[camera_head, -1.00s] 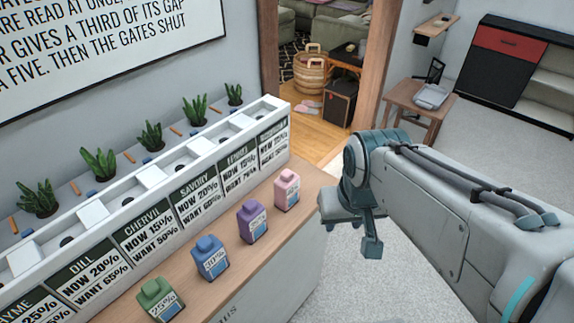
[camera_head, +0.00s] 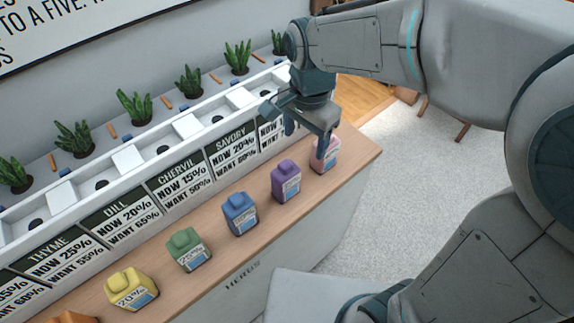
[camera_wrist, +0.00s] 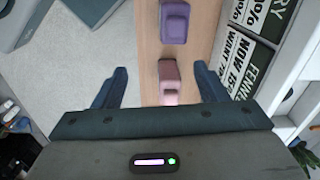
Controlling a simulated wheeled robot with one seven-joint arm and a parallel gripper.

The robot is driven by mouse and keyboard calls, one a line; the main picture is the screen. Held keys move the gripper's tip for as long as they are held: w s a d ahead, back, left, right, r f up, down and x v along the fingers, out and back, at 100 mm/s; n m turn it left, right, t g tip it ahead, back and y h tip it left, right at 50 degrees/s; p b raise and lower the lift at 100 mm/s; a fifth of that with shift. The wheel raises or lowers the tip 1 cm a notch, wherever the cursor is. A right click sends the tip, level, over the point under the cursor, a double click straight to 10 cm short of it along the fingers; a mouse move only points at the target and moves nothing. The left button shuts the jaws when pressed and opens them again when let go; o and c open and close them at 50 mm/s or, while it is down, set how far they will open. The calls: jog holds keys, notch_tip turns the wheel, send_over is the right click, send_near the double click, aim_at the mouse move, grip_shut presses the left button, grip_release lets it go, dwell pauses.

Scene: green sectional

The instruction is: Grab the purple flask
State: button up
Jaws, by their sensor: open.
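The purple flask (camera_head: 286,181) stands upright on the wooden counter, between the blue flask and the pink flask. It also shows at the top of the wrist view (camera_wrist: 174,22), beyond the pink flask. My gripper (camera_head: 307,143) is open and empty above the counter's right end, by the pink flask and up and right of the purple one. In the wrist view my gripper's fingers (camera_wrist: 158,85) are spread wide, with the pink flask (camera_wrist: 169,77) showing between them. In the head view a finger partly covers the pink flask (camera_head: 325,158).
The blue flask (camera_head: 240,214), green flask (camera_head: 187,250) and yellow flask (camera_head: 131,288) stand in a row on the counter (camera_head: 222,272). A white planter rack (camera_head: 72,207) with label cards and plants runs behind them. Pale carpet (camera_head: 400,180) lies beyond the counter's right end.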

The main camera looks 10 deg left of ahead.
aim_at(284, 163)
jog(key=a, duration=0.2)
jog(key=a+m, duration=0.1)
jog(key=shift+a+f, duration=0.2)
jog(key=shift+f, duration=0.1)
jog(key=shift+a+f, duration=0.15)
jog(key=shift+a, duration=0.2)
jog(key=shift+s+a+f, duration=0.1)
jog(key=shift+f, duration=0.3)
notch_tip(284, 163, down, 7)
jog(key=shift+f, duration=0.1)
jog(key=shift+d+f, duration=0.2)
jog(key=shift+f, duration=2.65)
jog(key=c, duration=1.2)
